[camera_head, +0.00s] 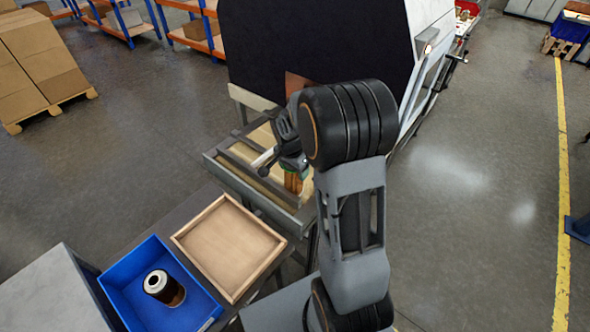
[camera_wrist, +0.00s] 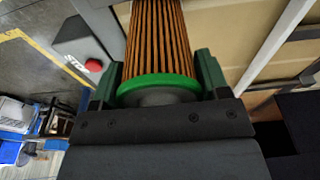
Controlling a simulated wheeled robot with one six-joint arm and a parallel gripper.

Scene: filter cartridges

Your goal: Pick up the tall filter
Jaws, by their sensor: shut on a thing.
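The tall filter (camera_wrist: 160,40) has orange-brown pleats and a bright green end ring. My gripper (camera_wrist: 160,82) is shut on it near the green ring, with one dark green finger on each side. The pleated body runs away from the wrist camera, and its far end is cut off by the top of that view. In the head view the filter (camera_head: 293,183) shows as a small orange-brown piece below my gripper, over the machine's bed. My arm hides part of it there. I cannot tell whether its lower end touches the bed.
A blue bin (camera_head: 111,283) at the lower left holds a dark filter with a pale top (camera_head: 158,283). An empty wooden tray (camera_head: 184,241) stands beside it. The large black-and-white machine (camera_head: 310,40) rises behind my gripper. A red stop button (camera_wrist: 93,65) shows in the wrist view.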

